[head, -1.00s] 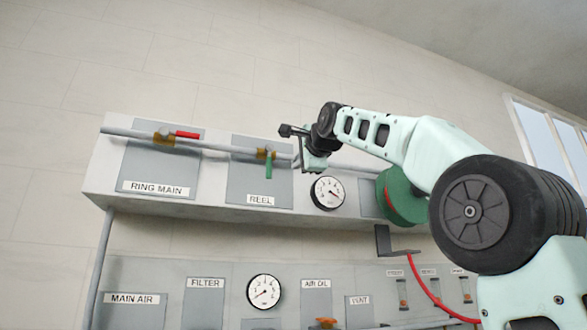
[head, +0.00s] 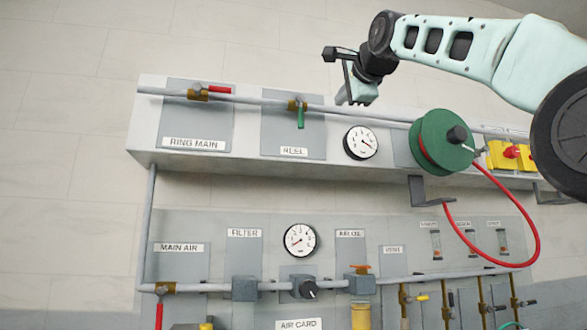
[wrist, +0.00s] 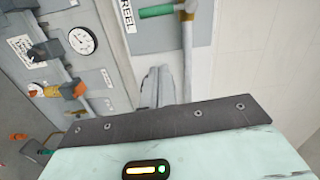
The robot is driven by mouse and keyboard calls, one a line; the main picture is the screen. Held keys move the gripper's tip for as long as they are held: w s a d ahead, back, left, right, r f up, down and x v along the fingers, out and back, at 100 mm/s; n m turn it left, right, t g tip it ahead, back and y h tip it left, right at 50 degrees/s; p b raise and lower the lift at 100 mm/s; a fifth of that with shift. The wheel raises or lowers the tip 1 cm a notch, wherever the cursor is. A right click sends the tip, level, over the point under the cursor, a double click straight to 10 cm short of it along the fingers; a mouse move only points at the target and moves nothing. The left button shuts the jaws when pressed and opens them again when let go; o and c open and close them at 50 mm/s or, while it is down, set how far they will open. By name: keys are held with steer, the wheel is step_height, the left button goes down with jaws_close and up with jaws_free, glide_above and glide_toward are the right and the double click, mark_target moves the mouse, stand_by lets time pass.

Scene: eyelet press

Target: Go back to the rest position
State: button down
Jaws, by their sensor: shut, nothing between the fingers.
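My gripper (head: 347,99) is shut and empty. In the head view it is in front of the top edge of the upper panel, right of the reel valve and above the upper gauge. In the wrist view its fingers (wrist: 157,86) show as grey tips close together, just below the reel plate. The reel valve's green handle (head: 301,118) points down. The ring main valve's red handle (head: 219,90) points right along the pipe. Nothing is held.
The upper gauge (head: 360,142) is below my gripper. A green hose reel (head: 447,141) with a red hose (head: 538,235) sticks out to the right, near a yellow and red switch (head: 512,154). The lower panel (head: 215,262) carries valves, a gauge and regulators. Bare wall is above.

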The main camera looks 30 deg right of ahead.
steer(key=w+a+f+n+g+y, duration=0.4)
steer(key=a+f, duration=0.4)
steer(key=f, duration=0.5)
steer(key=w+a+f+n+g+y, duration=0.2)
steer(key=w+a+f+n, duration=0.3)
steer(key=a+f, duration=0.6)
steer(key=s+a+f+n+g+y, duration=0.15)
steer(key=s+a+f+n, duration=0.25)
steer(key=f, duration=0.7)
steer(key=s+a+f+n+g+h, duration=0.1)
steer(key=s+a+f+n+g, duration=0.25)
steer(key=f, duration=0.75)
steer(key=s+f+n+g+h, duration=0.2)
steer(key=s+f+n+g, duration=0.4)
steer(key=s+f, duration=1.8)
steer(key=s+n, duration=0.2)
steer(key=n, duration=0.3)
steer(key=shift+f+g, duration=0.3)
steer(key=shift+f, duration=0.05)
